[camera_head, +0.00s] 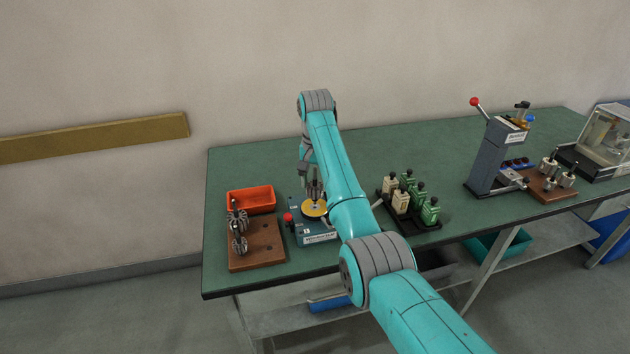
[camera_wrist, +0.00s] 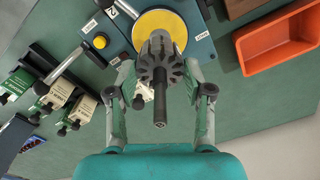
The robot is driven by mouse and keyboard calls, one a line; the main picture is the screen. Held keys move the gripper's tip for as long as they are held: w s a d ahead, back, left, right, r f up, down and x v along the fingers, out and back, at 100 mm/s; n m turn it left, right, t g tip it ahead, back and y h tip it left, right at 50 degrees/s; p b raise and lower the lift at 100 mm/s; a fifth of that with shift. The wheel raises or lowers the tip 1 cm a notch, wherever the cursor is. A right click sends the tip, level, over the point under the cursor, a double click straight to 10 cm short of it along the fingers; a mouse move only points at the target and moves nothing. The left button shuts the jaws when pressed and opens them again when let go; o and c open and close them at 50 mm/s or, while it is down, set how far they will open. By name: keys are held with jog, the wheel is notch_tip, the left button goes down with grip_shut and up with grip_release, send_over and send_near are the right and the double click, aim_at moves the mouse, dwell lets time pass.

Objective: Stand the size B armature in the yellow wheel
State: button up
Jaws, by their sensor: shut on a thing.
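My gripper (camera_wrist: 159,76) is shut on a grey slotted armature (camera_wrist: 161,68) with a dark shaft, one finger on each side of it. The yellow wheel (camera_wrist: 174,22) lies just beyond the armature in the wrist view, on a blue-grey winding base. In the head view the armature (camera_head: 315,190) is upright over the yellow wheel (camera_head: 314,210), its lower end close to the wheel's middle. Whether the shaft touches or has entered the wheel cannot be told. No size mark is readable on the armature.
A brown wooden block (camera_head: 257,256) with more armatures stands left of the winding base (camera_head: 318,238), which has a red knob (camera_head: 288,217). An orange bin (camera_head: 251,200) is behind the block. A black rack (camera_head: 424,224) of cream and green bobbins stands right. A grey lever press (camera_head: 487,157) is farther right.

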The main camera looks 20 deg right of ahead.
jog(key=shift+f, duration=1.4)
dwell(0.4)
jog(key=o, duration=1.4)
jog(key=shift+o, duration=0.2)
jog(key=shift+r, duration=2.25)
jog(key=shift+f, duration=0.1)
